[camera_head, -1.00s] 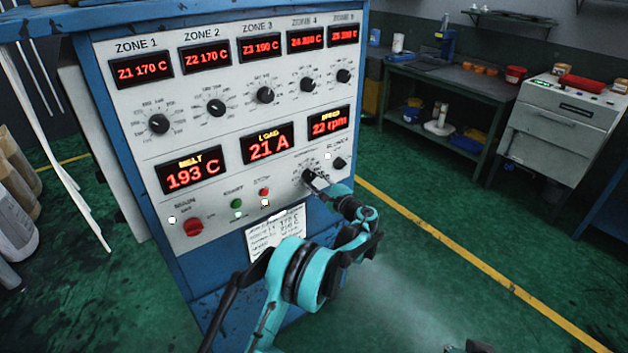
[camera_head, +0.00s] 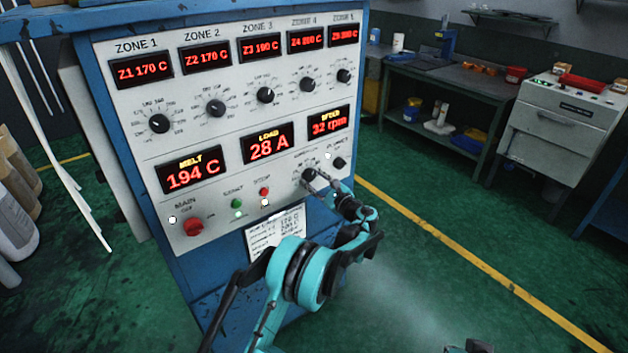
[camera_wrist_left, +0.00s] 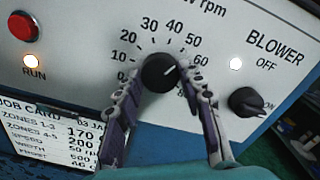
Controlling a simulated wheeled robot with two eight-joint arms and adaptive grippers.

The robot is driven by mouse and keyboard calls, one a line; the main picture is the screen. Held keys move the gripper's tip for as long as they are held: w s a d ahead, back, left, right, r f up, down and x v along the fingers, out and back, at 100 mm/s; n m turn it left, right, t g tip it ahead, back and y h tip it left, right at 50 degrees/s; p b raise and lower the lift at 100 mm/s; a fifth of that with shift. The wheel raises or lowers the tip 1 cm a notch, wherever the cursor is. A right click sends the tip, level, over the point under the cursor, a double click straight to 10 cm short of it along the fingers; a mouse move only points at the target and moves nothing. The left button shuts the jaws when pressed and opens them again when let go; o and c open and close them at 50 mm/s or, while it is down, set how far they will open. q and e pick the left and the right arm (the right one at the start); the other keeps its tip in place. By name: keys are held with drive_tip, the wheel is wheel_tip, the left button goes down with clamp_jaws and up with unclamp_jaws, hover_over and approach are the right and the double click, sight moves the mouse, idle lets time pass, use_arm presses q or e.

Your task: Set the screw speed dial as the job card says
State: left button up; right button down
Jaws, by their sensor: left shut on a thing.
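The black screw speed dial (camera_head: 309,175) is at the lower right of the white panel. My left gripper (camera_head: 314,180) is shut on it. The speed display (camera_head: 327,123) reads 32 rpm. The job card (camera_head: 262,241) hangs below the panel; in the left wrist view the card (camera_wrist_left: 50,135) is partly cut off and shows 170, 200 and a line that looks like 50.
The blower knob (camera_wrist_left: 248,101) is close to the right of the fingers. The red stop button (camera_head: 264,191) and green start button (camera_head: 238,204) are left of the dial. The load display (camera_head: 268,144) reads 28 A. Green floor right of the cabinet is open.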

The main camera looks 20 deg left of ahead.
idle(0.4)
use_arm(q)
drive_tip(key=o, duration=1.1)
drive_tip(key=v, duration=1.2)
